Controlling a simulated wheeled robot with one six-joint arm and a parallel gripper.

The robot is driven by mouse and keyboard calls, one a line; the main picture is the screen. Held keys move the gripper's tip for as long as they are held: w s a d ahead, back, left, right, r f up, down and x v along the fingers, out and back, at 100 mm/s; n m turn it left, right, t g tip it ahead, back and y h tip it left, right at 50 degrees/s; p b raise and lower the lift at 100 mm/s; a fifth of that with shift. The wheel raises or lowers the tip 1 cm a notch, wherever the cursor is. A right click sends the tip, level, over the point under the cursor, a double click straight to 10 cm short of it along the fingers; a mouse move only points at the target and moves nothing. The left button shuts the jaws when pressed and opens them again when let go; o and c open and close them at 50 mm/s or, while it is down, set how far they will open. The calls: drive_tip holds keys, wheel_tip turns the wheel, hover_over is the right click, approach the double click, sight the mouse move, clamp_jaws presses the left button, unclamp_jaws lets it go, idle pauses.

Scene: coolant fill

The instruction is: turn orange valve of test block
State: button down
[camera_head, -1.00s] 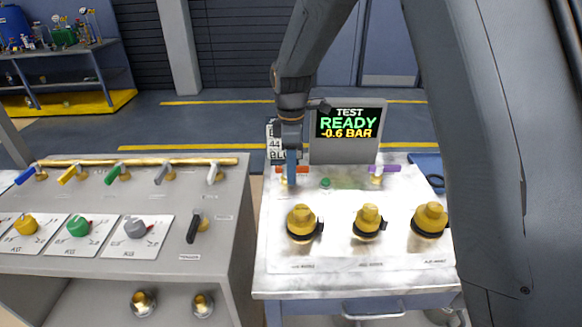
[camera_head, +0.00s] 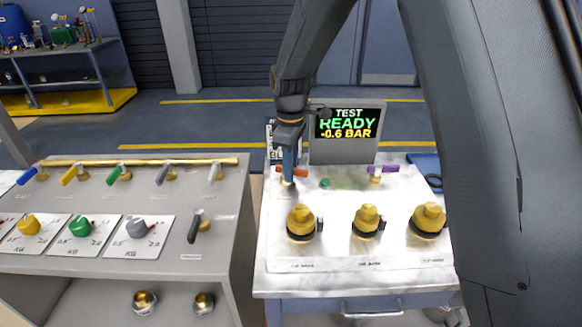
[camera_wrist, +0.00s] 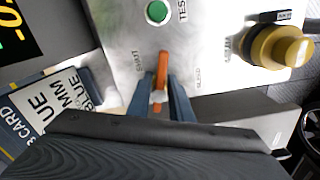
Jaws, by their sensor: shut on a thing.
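The orange valve (camera_wrist: 162,70) is a lever handle on the metal top of the test block (camera_head: 345,245). In the wrist view it sits between the two blue fingers of my gripper (camera_wrist: 160,92), which is shut on it. The handle points toward the green button, between the words SHUT and BLEED. In the head view the orange handle (camera_head: 300,171) shows at the back left of the block. My gripper (camera_head: 289,172) comes down on it from above and hides part of it.
A screen (camera_head: 348,122) reads TEST READY -0.6 BAR. A purple lever (camera_head: 384,169), a green button (camera_head: 325,183) and yellow fittings (camera_head: 367,218) stand on the block. A printed card (camera_wrist: 68,100) is beside it. A grey panel (camera_head: 130,210) with coloured valves and knobs stands left.

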drive_tip(key=m, duration=0.3)
drive_tip(key=shift+s+a+r+m+p, duration=0.1)
drive_tip(key=shift+s+a+m+p, duration=0.1)
drive_tip(key=shift+m+p, duration=0.2)
drive_tip(key=m, duration=0.3)
drive_tip(key=shift+s+a+m+p, duration=0.1)
drive_tip(key=shift+a+m+p, duration=0.05)
drive_tip(key=shift+m+p, duration=0.2)
drive_tip(key=m, duration=0.4)
drive_tip(key=m+p, duration=0.1)
drive_tip(key=m, duration=0.1)
drive_tip(key=shift+a, duration=0.35)
drive_tip(key=c, duration=1.9)
unclamp_jaws()
drive_tip(key=shift+o, duration=1.4)
drive_tip(key=shift+r+b, duration=1.15)
drive_tip(key=shift+r, duration=2.75)
